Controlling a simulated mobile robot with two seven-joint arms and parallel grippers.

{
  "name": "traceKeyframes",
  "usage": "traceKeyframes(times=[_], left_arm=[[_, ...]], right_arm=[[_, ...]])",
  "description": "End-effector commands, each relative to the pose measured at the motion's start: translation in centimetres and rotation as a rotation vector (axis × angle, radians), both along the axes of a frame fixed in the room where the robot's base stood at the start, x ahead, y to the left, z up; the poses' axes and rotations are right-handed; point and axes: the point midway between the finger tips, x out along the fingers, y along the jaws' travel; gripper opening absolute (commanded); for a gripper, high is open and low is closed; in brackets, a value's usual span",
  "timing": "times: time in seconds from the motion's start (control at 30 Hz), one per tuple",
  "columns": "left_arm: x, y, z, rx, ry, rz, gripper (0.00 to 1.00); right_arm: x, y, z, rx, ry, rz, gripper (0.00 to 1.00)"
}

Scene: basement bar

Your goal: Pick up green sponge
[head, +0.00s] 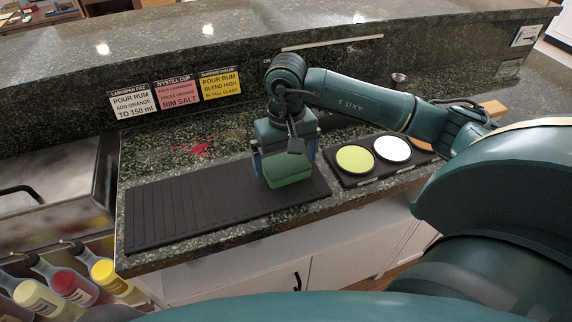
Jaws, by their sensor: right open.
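The green sponge (290,170) is a small block on the right end of the black ribbed mat (190,212) on the counter. My right gripper (288,172) points down over the sponge, with its fingers on either side of it. The jaws are open, and I cannot tell whether a finger touches the sponge. The gripper body hides part of the sponge's top. My left gripper is not in view.
A black tray with a green disc (355,158) and a white disc (392,149) sits right of the mat. Recipe cards (176,95) stand on the back wall. Bottles (72,286) are at lower left. The counter's front edge is close to the mat.

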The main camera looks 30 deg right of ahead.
Motion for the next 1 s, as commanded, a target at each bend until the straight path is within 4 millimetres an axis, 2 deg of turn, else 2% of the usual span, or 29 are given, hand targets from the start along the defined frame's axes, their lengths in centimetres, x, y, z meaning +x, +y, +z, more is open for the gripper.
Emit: traceKeyframes(times=[0.17,0.6,0.87,1.0], left_arm=[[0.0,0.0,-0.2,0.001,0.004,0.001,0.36],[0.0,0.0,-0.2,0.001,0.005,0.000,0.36],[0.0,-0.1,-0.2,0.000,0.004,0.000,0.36],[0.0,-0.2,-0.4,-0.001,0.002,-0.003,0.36]], right_arm=[[0.0,0.0,0.0,0.000,0.000,0.000,1.00],[0.0,0.0,0.0,0.001,0.000,0.000,0.65],[0.1,0.0,0.2,0.001,-0.002,0.000,0.64],[0.1,0.0,1.9,0.000,-0.005,0.001,0.64]])
